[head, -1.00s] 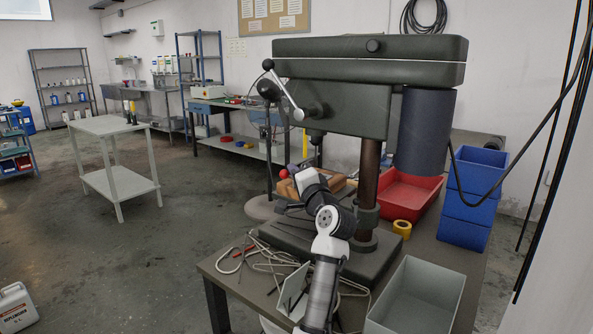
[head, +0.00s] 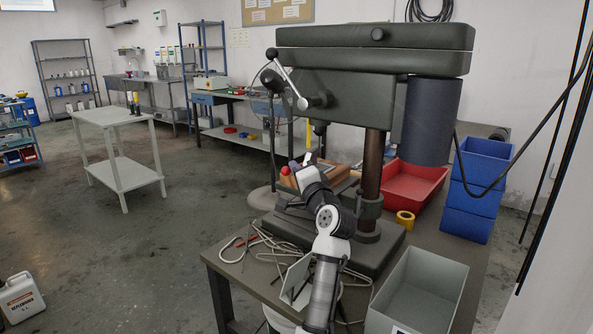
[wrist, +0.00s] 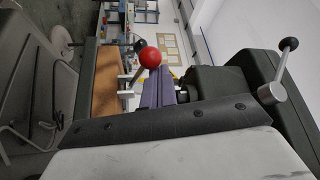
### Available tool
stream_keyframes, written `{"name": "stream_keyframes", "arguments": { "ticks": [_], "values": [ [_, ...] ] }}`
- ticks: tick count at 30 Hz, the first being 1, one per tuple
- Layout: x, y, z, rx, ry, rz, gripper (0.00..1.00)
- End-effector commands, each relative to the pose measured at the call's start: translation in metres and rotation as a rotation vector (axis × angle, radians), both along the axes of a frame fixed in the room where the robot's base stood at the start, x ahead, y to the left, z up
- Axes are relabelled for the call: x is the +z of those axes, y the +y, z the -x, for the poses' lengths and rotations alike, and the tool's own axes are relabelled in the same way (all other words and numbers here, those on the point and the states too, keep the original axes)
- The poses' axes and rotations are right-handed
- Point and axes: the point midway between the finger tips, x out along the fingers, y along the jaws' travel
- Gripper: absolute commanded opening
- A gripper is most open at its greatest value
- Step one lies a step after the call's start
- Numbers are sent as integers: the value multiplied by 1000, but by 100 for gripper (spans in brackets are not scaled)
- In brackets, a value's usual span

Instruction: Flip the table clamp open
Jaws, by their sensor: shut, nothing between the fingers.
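A red ball knob on a short metal stem, apparently the table clamp's handle, shows in the wrist view (wrist: 150,57) and the head view (head: 285,171). The rest of the clamp is mostly hidden behind my arm and the drill press parts. My gripper (head: 308,159) is at the drill press table, just right of the red knob. In the wrist view its purple-grey fingers (wrist: 157,86) are together and empty, with the knob overlapping their left side. I cannot tell whether they touch it.
The drill press column (head: 371,165) stands close right of my gripper. Its feed lever (wrist: 272,93) shows at right in the wrist view. A wooden block (wrist: 107,82) lies beside the knob.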

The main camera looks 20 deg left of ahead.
Motion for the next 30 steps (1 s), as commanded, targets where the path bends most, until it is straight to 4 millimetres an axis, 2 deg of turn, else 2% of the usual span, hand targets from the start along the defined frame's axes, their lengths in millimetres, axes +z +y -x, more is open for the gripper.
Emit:
{"name": "stream_keyframes", "arguments": {
  "ticks": [4,8,21,30],
  "values": [
    [-1,0,2,3,1,2,0],
    [-5,-8,10,2,0,2,0],
    [-21,-70,79,-1,0,1,0],
    [-24,-89,102,0,0,0,0]
  ]
}}
